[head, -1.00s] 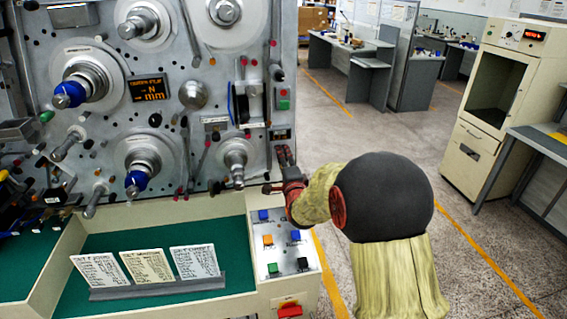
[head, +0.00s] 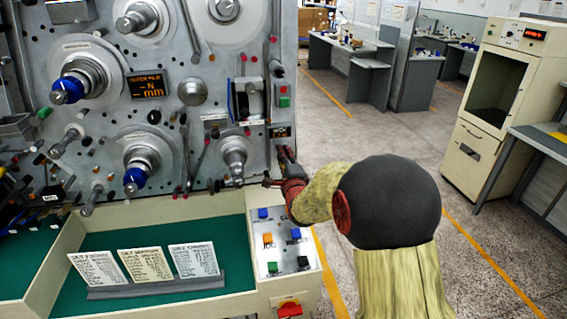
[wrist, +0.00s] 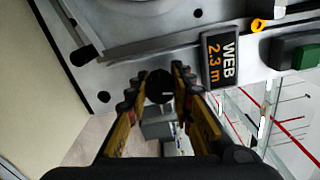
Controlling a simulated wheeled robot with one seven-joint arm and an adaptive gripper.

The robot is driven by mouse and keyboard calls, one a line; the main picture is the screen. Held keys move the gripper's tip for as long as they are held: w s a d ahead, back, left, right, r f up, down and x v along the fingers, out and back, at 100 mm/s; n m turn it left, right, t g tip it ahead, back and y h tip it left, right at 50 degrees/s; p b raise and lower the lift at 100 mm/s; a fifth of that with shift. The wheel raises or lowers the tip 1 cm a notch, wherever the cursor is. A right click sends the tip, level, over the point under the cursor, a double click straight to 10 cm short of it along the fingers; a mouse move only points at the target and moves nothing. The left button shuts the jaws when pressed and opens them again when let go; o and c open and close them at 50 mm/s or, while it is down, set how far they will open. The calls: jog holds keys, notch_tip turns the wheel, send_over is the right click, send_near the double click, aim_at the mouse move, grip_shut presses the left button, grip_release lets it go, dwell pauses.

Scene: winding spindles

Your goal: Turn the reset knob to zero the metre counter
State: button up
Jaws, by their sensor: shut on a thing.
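The reset knob (wrist: 160,87) is a small black round knob with a pale mark, on the grey machine panel. In the wrist view it sits between the fingertips of my gripper (wrist: 159,92), which is shut on it. The metre counter (wrist: 217,55) beside it reads "WEB 2.3 m" in white and orange, sideways in this view. In the head view the counter (head: 279,132) is a small dark display at the panel's lower right, just above my gripper (head: 284,156). The knob is hidden there by the fingers.
A green push button (wrist: 305,57) is close to the counter. Below my gripper stands a sloped box of coloured buttons (head: 283,250) with a red switch (head: 289,309). Metal spindles (head: 235,155) stick out to the left.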

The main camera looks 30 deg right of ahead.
jog(key=m+b, duration=0.1)
jog(key=m, duration=0.1)
jog(key=m+b, duration=0.1)
jog(key=shift+f+m, duration=0.2)
jog(key=shift+m, duration=0.2)
jog(key=shift+r+m+b, duration=0.15)
jog(key=shift+m+b, duration=0.45)
jog(key=shift+m, duration=0.8)
jog(key=n+b, duration=0.2)
jog(key=n, duration=0.1)
jog(key=n+b, duration=0.1)
jog(key=n, duration=0.1)
jog(key=shift+f+b, duration=0.25)
jog(key=shift+b, duration=0.05)
jog(key=n+b, duration=0.2)
jog(key=n, duration=0.1)
jog(key=shift+r+n, duration=0.1)
jog(key=shift+n, duration=0.3)
jog(key=o, duration=1)
jog(key=shift+r, duration=0.15)
jog(key=shift+b+v, duration=1.15)
jog(key=shift+v, duration=2.4)
